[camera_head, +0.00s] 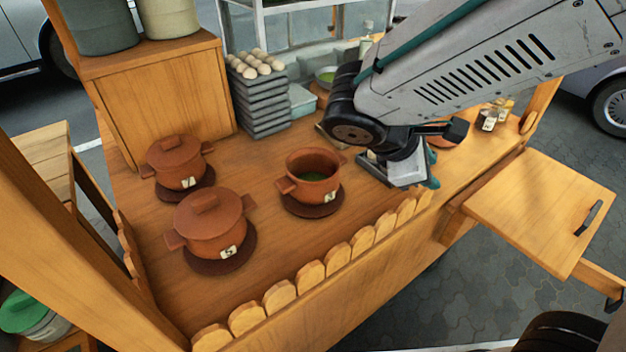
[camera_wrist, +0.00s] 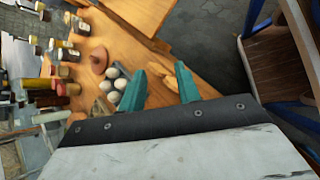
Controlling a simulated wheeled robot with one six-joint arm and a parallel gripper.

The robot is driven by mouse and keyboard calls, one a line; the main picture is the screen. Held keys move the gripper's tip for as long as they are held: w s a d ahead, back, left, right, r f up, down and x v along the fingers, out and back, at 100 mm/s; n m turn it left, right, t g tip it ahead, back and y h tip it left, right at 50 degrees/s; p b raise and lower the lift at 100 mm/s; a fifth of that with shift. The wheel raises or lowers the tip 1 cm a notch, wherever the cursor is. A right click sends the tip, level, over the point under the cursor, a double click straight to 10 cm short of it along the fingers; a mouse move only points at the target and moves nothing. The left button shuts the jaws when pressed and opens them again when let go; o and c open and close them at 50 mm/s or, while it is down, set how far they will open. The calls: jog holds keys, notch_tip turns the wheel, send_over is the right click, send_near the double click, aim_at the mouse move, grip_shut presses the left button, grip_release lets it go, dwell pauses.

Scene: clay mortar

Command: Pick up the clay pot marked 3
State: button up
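Three clay pots stand on dark round saucers on the wooden counter in the head view. The front-left lidded pot (camera_head: 208,222) has a white tag that looks like a 3, but it is too small to be sure. My gripper (camera_head: 433,168) is over the counter's right part, well away from the pots. In the wrist view its two teal fingers (camera_wrist: 160,80) are apart with nothing held between them.
Stacked grey trays with eggs (camera_head: 258,92) stand at the back beside a wooden box (camera_head: 165,95). A scalloped wooden edge (camera_head: 322,262) runs along the front. A terracotta piece (camera_wrist: 98,60), eggs (camera_wrist: 114,92) and bottles (camera_wrist: 62,70) show in the wrist view.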

jog(key=w+a+f+n+t, duration=0.4)
jog(key=a+n, duration=0.3)
jog(key=a, duration=0.2)
jog(key=n+t+y, duration=0.1)
jog(key=n+t, duration=0.4)
jog(key=n, duration=0.2)
send_near(332, 175)
jog(key=w, duration=0.2)
jog(key=shift+g, duration=0.3)
jog(key=x, duration=0.8)
jog(key=shift+s+d, duration=0.2)
jog(key=shift+d, duration=0.2)
grip_shut()
jog(key=shift+s+f, duration=0.1)
jog(key=shift+f, duration=0.05)
